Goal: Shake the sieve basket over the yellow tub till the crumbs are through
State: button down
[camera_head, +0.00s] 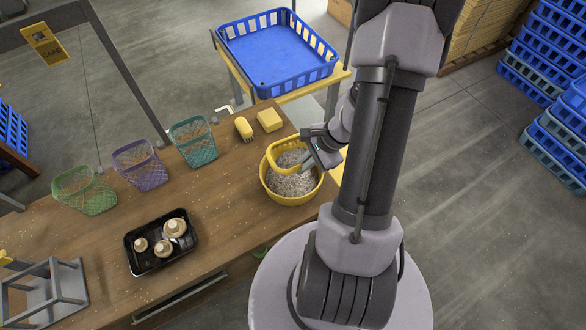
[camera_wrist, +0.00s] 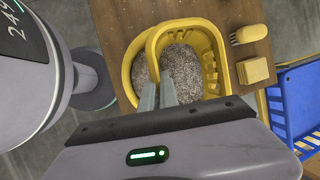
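The yellow tub (camera_head: 286,200) stands at the right end of the wooden table, with grey-white crumbs (camera_head: 290,185) in it. The yellow sieve basket (camera_head: 270,156) is over the tub's far part and looks tilted. Its slotted side shows in the wrist view (camera_wrist: 209,68), with the tub's rim (camera_wrist: 129,75) around it. My gripper (camera_head: 306,163) reaches in from the right; its fingers (camera_wrist: 158,93) are close together at the basket's rim and appear shut on it. Grey-white crumbs show inside the basket's outline; which lie in the basket and which in the tub I cannot tell.
A yellow brush (camera_head: 244,128) and a yellow block (camera_head: 270,120) lie behind the tub. Teal (camera_head: 195,145), purple (camera_head: 140,165) and green (camera_head: 84,192) baskets stand left. A black tray (camera_head: 150,262) holds three mushrooms. A blue crate (camera_head: 275,85) stands beyond the table.

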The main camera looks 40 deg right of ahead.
jog(key=shift+d+f+p, duration=0.1)
jog(key=shift+d+p, duration=0.45)
jog(key=shift+d, duration=0.2)
jog(key=shift+a, duration=0.25)
jog(key=shift+d+r, duration=0.1)
jog(key=shift+r, duration=0.2)
notch_tip(320, 180, up, 4)
jog(key=p, duration=0.4)
jog(key=shift+r, duration=0.25)
jog(key=shift+f, duration=0.1)
